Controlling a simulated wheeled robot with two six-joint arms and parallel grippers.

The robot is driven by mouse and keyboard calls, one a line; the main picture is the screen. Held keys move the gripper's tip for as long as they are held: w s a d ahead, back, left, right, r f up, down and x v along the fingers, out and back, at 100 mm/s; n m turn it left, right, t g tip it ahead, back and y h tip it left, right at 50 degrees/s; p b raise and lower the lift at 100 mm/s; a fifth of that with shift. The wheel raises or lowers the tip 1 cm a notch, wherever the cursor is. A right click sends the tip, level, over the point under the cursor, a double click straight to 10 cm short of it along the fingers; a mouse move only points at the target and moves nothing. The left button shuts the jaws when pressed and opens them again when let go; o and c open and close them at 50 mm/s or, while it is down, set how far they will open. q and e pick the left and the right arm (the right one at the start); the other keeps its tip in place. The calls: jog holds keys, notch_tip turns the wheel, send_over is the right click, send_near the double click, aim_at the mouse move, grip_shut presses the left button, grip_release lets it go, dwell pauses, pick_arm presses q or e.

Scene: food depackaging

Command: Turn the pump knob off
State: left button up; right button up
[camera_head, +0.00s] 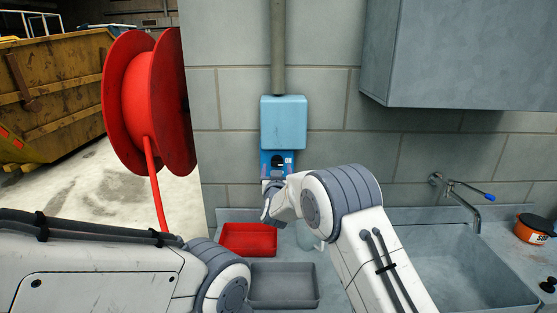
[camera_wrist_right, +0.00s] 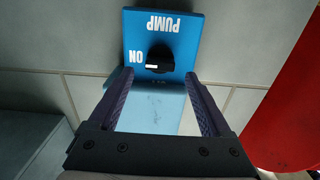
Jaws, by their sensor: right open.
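The blue pump panel (camera_head: 266,157) is on the wall below a light-blue box. It shows upside down in the right wrist view (camera_wrist_right: 183,47), with white PUMP and ON lettering. Its black knob (camera_wrist_right: 161,57) has a white mark on the side toward the word ON. My right gripper (camera_wrist_right: 158,84) is open and empty, its two fingers spread below the knob in that view and apart from it. In the head view my right gripper (camera_head: 270,192) is just below the panel, partly hidden by its own wrist. My left arm shows at the lower left; its gripper is out of view.
A light-blue box (camera_head: 284,122) and grey pipe (camera_head: 278,45) are above the panel. A red tray (camera_head: 248,239) and grey tray (camera_head: 283,285) lie below. A red hose reel (camera_head: 135,95) hangs left; a sink (camera_head: 470,275) and tap (camera_head: 462,195) are right.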

aim_at(278, 164)
jog(key=shift+w+p, duration=0.65)
jog(key=shift+w, duration=1.15)
jog(key=shift+d, duration=0.1)
grip_shut()
